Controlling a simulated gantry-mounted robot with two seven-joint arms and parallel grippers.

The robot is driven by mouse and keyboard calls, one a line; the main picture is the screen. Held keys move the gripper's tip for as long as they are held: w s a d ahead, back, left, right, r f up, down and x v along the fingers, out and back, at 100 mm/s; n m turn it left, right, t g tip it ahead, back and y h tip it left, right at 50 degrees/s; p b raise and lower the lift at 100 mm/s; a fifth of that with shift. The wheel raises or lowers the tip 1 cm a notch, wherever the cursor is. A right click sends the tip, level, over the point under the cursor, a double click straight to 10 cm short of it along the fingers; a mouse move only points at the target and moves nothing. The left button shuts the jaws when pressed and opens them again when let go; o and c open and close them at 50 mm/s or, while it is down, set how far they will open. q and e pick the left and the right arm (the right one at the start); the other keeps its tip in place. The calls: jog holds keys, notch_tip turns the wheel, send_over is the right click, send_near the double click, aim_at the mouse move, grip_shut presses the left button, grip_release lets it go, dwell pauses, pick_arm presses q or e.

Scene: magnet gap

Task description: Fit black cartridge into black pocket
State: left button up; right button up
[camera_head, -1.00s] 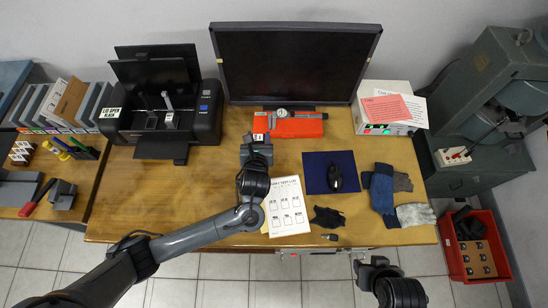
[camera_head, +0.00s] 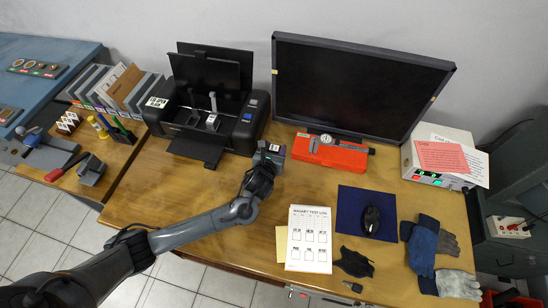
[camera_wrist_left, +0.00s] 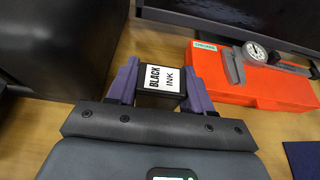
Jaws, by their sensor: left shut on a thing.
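My left gripper (camera_head: 271,151) is just off the right side of the black printer (camera_head: 252,124), above the table. In the left wrist view its two purple fingers (camera_wrist_left: 160,84) are shut on the black cartridge (camera_wrist_left: 158,79), whose white label reads BLACK INK. The printer's lid is up and a label on it reads LID OPEN. Inside the printer is a small grey and black carriage (camera_head: 212,121). The black pocket cannot be told apart at this size. The printer's dark side (camera_wrist_left: 60,45) fills the left of the wrist view. My right gripper is not in view.
A monitor (camera_head: 360,85) stands behind. A red case (camera_head: 331,154) with a caliper lies right of the gripper. A test sheet (camera_head: 309,239), blue mat (camera_head: 350,207) with a mouse, and gloves (camera_head: 422,245) lie to the right. The table's front left is clear.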

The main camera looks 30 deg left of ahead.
pick_arm(q)
jog(key=shift+a+f, duration=0.2)
jog(key=shift+f, duration=0.1)
notch_tip(320, 180, down, 3)
jog(key=shift+r+b, duration=0.1)
jog(key=shift+b, duration=0.6)
jog(key=shift+f, duration=0.45)
jog(key=shift+f, duration=0.1)
jog(key=o, duration=1)
